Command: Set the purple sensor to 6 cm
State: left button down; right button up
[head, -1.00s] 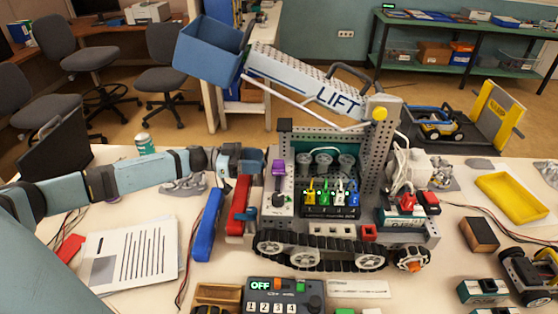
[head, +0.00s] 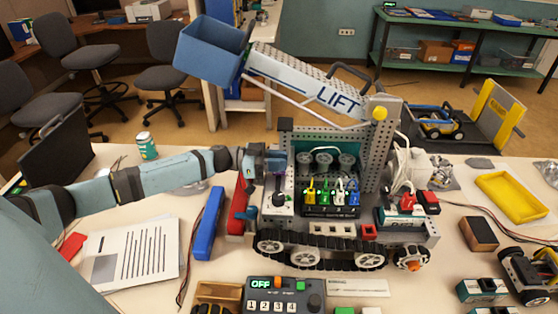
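My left gripper (head: 275,163) is at the left side of the tracked robot model (head: 336,229), in front of its upright grey plate. The gripper covers the spot where the purple sensor stood out clearly before. The sensor is now mostly or fully hidden behind the gripper. I cannot tell whether the fingers touch it or whether they are open or shut. A grey and dark mount (head: 279,199) shows just below the gripper. Any centimetre scale is too small to read. My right gripper is not in view.
A red block (head: 241,205) and a blue bar (head: 207,224) stand close below the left forearm. A control box reading OFF (head: 284,296) lies in front. The LIFT arm (head: 315,85) rises above the model. Printed sheets (head: 130,250) lie at left.

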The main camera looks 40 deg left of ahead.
pick_arm(q)
jog(key=shift+s+d, duration=0.1)
jog(key=s+p, duration=0.1)
jog(key=s+d+p, duration=0.1)
jog(key=shift+s+d+r+p, duration=0.15)
jog(key=shift+p, duration=0.25)
jog(key=c, duration=1.1)
grip_release()
jog(key=b+v, duration=0.1)
jog(key=v, duration=1.2)
jog(key=shift+s+a, duration=0.25)
jog(key=shift+s, duration=0.05)
